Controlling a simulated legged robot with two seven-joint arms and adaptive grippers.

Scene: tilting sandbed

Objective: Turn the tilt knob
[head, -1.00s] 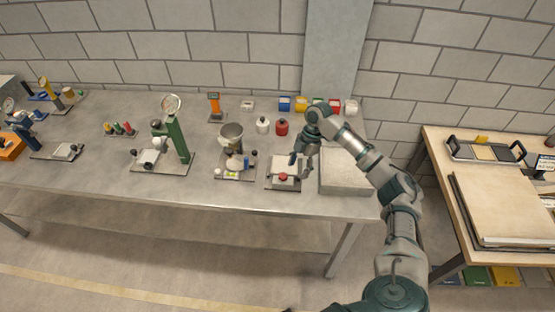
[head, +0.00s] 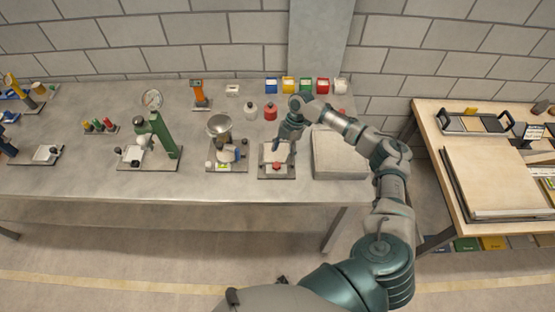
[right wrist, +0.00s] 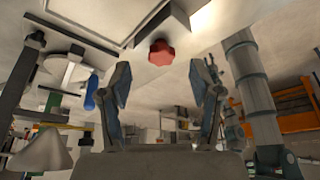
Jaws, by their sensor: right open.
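The red tilt knob (head: 276,167) sits at the front of a small device with a pale block on a dark base plate (head: 264,177), near the table's front edge. My right gripper (head: 283,150) is over this device, just behind the knob in the head view, and hides part of it. In the right wrist view the knob (right wrist: 161,52) shows red and lobed, beyond the open fingertips (right wrist: 160,66) and lined up with the gap between them. Nothing is between the fingers, and they look apart from the knob. My left gripper is not in view.
A metal bowl device (head: 220,126) stands to the left, and a pale square slab (head: 340,154) lies to the right. A white jar (head: 250,112) and a red jar (head: 270,112) stand behind. The table's front edge is clear.

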